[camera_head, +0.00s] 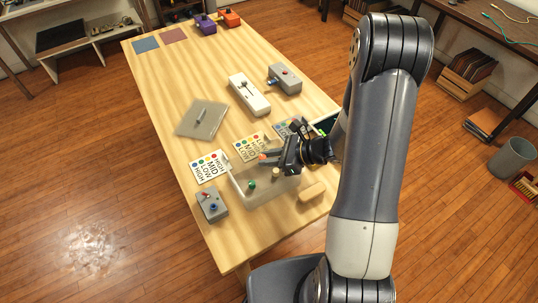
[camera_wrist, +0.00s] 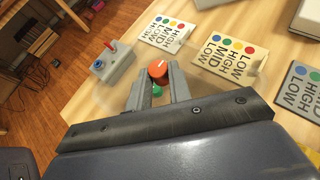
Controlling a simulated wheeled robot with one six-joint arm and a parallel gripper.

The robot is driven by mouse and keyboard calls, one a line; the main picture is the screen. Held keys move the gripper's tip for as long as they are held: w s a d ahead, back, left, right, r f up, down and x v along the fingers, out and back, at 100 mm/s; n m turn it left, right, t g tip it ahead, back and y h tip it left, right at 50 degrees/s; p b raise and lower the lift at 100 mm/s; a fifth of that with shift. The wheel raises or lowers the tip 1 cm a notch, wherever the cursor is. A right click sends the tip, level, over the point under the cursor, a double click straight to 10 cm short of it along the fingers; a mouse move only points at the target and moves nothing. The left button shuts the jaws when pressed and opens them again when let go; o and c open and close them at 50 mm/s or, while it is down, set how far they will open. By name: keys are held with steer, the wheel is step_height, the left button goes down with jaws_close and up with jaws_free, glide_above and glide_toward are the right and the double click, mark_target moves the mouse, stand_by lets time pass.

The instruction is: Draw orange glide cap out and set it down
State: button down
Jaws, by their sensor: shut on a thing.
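The orange glide cap (camera_wrist: 158,69) sits between the fingertips of my gripper (camera_wrist: 157,75) in the wrist view, and the fingers are shut on it. In the head view only a small part of the cap (camera_head: 262,156) shows at the tips of my gripper (camera_head: 266,160), over the far side of a pale grey slider panel (camera_head: 268,194). The green cap (camera_wrist: 157,91) also shows just below the orange one in the wrist view. I cannot tell whether the orange cap touches the panel.
Label cards (camera_head: 210,167) with coloured dots lie beyond the panel. A grey switch box (camera_head: 211,205) stands at its left and a tan block (camera_head: 312,192) at its right. A grey plate with a handle (camera_head: 202,119) lies farther back.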

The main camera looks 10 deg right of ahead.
steer(key=shift+f+b, duration=0.35)
steer(key=shift+f, duration=0.55)
steer(key=c, duration=1.2)
jaws_free()
steer(key=v, duration=1.1)
steer(key=shift+a, duration=0.1)
